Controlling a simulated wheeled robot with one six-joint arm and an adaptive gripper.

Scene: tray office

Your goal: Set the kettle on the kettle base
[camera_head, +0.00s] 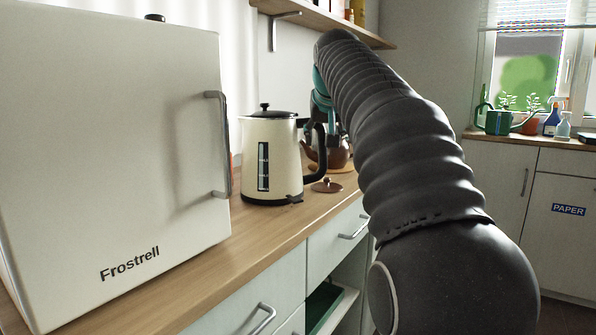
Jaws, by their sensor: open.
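The cream kettle (272,157) stands upright on the wooden counter, with a black lid and a black handle on its right side. A thin dark rim with a small dark bump shows at its foot; I cannot tell whether this is the kettle base or part of the kettle. No separate kettle base can be made out. My gripper (334,132), with teal parts, is beyond and just right of the kettle's handle, partly hidden by my arm. It is open; I cannot tell whether it touches anything.
A white Frostrell fridge (110,160) stands close on the left. A brown teapot (338,154) is behind the kettle, and a brown lid (326,186) lies on the counter nearby. A shelf (322,20) hangs above. A green watering can (497,120) stands far right.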

